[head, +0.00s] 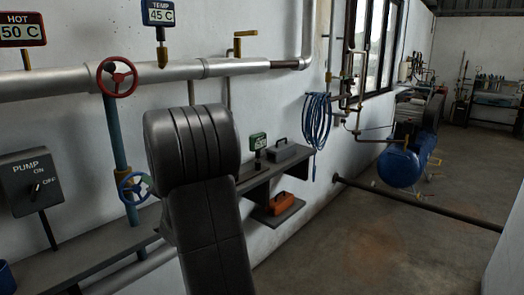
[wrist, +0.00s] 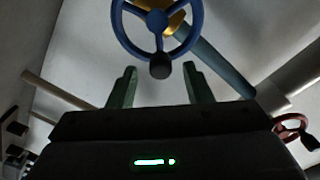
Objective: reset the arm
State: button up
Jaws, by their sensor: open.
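My gripper (wrist: 160,72) is open in the wrist view, its two green fingers apart with nothing held between them. A blue handwheel (wrist: 194,32) with a dark knob lies just beyond the fingertips. The knob shows in the gap between them; I cannot tell whether they touch. In the head view the blue handwheel (head: 122,188) sits low on a blue vertical pipe, left of my dark arm (head: 205,200). My arm stands bent in front of the wall and hides most of my gripper there.
A red handwheel (head: 117,77) is on the thick pipe (head: 60,84) above. A pump switch box (head: 30,185) is at left. A shelf (head: 262,180) holds a grey toolbox (head: 288,150). A blue tank (head: 400,165) stands far right. Floor (head: 370,230) at right is mostly clear.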

jog(key=v, duration=1.3)
jog(key=w+a+n+b, duration=0.1)
jog(key=w+a+n, duration=0.2)
jog(key=w+a, duration=0.5)
jog(key=shift+a+r+n+b, duration=0.3)
jog(key=shift+a+r+b, duration=0.1)
jog(key=shift+a, duration=1.4)
jog(key=shift+w, duration=0.1)
jog(key=shift+d, duration=0.1)
